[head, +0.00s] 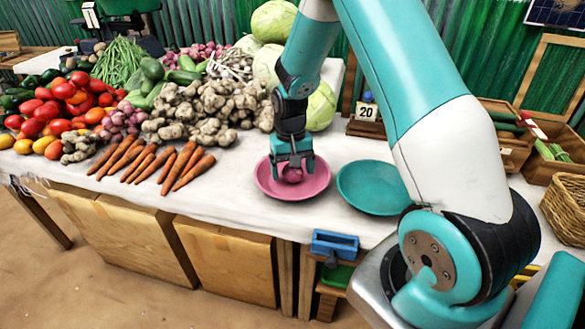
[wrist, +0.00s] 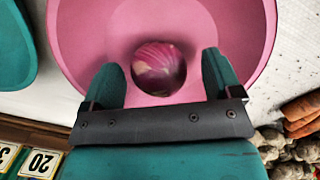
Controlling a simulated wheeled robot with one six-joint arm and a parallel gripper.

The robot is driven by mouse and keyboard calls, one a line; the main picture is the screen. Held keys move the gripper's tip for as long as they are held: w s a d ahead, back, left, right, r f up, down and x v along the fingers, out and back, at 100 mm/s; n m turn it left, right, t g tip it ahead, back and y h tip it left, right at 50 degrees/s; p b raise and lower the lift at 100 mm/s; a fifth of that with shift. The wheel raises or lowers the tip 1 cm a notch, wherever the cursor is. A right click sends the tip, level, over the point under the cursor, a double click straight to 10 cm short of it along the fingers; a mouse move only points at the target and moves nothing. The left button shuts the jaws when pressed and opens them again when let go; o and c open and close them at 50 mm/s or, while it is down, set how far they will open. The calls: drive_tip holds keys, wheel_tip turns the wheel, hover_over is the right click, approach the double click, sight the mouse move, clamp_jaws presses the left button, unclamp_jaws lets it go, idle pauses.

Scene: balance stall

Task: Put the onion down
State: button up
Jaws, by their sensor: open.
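A purple-red onion (wrist: 159,68) rests in the pink plate (wrist: 245,35), seen from above in the wrist view. In the head view the onion (head: 292,174) is partly covered by my gripper, and the pink plate (head: 312,187) stands on the white-covered table. My gripper (head: 292,166) is low over the plate. In the wrist view its fingers (wrist: 165,75) are apart on either side of the onion, with gaps showing between them and it.
A teal plate (head: 375,187) stands just right of the pink one. Carrots (head: 150,163) and a heap of ginger-like roots (head: 200,112) lie to the left. Cabbages (head: 272,20) and a "20" price sign (head: 366,112) stand behind. Wooden crates (head: 515,150) are at the right.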

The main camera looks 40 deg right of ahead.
wheel_tip(320, 180, up, 7)
drive_tip(key=p, duration=0.6)
drive_tip(key=shift+r+p, duration=0.15)
drive_tip(key=shift+p, duration=0.15)
